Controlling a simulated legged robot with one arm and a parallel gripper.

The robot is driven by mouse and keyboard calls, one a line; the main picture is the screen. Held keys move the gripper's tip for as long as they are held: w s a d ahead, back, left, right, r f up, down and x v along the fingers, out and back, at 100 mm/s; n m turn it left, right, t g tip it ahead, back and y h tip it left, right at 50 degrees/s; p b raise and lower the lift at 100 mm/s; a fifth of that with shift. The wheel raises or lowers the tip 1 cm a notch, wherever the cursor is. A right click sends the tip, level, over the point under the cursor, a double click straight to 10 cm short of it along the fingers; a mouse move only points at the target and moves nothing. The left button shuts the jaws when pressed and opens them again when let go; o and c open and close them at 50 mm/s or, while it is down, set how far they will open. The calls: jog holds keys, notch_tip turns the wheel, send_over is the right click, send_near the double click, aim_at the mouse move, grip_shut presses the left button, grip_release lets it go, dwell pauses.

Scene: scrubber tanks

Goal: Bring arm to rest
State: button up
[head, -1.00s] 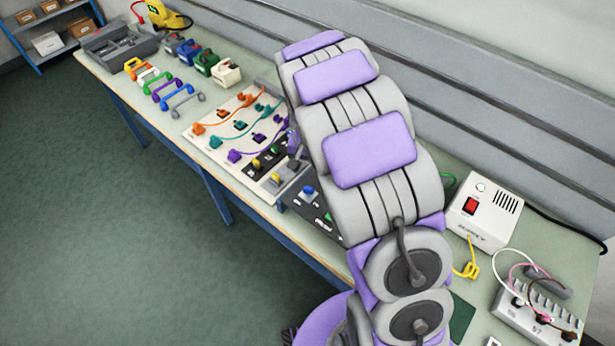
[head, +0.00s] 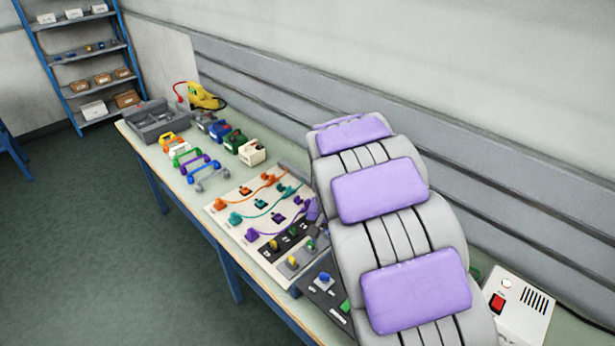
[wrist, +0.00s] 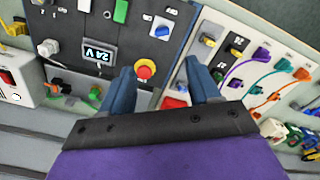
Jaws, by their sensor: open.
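My gripper (wrist: 161,82) shows in the wrist view with its two blue fingers spread apart and nothing between them. It hangs over the workbench, above the dark control panel (wrist: 120,30) with a 24 V display and a red-and-yellow button (wrist: 145,69). In the head view my purple and grey arm rises over the right part of the bench (head: 185,215) and hides most of my gripper.
A white cable board (head: 236,209) with orange, teal and purple leads lies beside the arm. Coloured handles, battery-like blocks, a grey tray (head: 158,122) and a yellow tool (head: 205,98) stand farther back. A white supply box (head: 518,310) is at right. The floor at left is clear.

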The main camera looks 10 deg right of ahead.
jog(key=s+r+n+g+b, duration=0.1)
jog(key=s+r+n+b, duration=0.2)
jog(key=s, duration=3)
jog(key=shift+s+n+g+b, duration=0.35)
jog(key=shift+n+b, duration=0.55)
jog(key=shift+b, duration=0.3)
jog(key=shift+w+d+r, duration=0.1)
